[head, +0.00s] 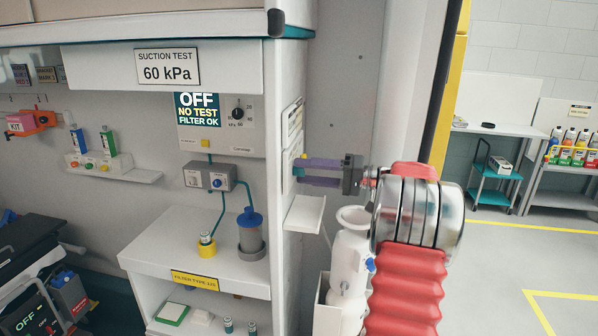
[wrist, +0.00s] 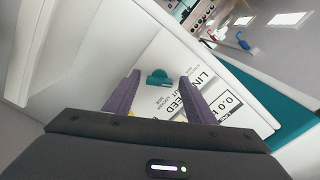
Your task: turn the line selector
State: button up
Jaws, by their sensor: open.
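The line selector shows in the wrist view as a small teal knob (wrist: 158,77) on a white panel (wrist: 165,52) with partly readable text and a 0.0 readout. My gripper (wrist: 160,84) is open, its two purple fingers on either side of the knob in the picture. I cannot tell whether the fingertips touch it or stop short. In the head view my gripper (head: 300,171) reaches left to the side face of the white cabinet. The knob there is mostly hidden, with a bit of teal at the fingertips.
A white shelf (head: 304,213) juts out below my gripper. A white canister (head: 351,262) stands below my wrist. The suction test unit (head: 217,124) reads OFF, NO TEST, FILTER OK. A counter (head: 190,258) with a filter jar (head: 251,236) lies left. Open floor lies right.

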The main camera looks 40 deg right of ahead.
jog(key=c, duration=0.9)
jog(key=shift+w+a, duration=0.15)
jog(key=shift+a, duration=0.25)
jog(key=shift+c, duration=0.7)
jog(key=shift+d, duration=0.35)
jog(key=shift+m, duration=0.3)
jog(key=shift+s+d+r+m, duration=0.1)
jog(key=shift+m, duration=3.5)
jog(key=shift+s+r+m, duration=0.1)
jog(key=shift+m, duration=3.5)
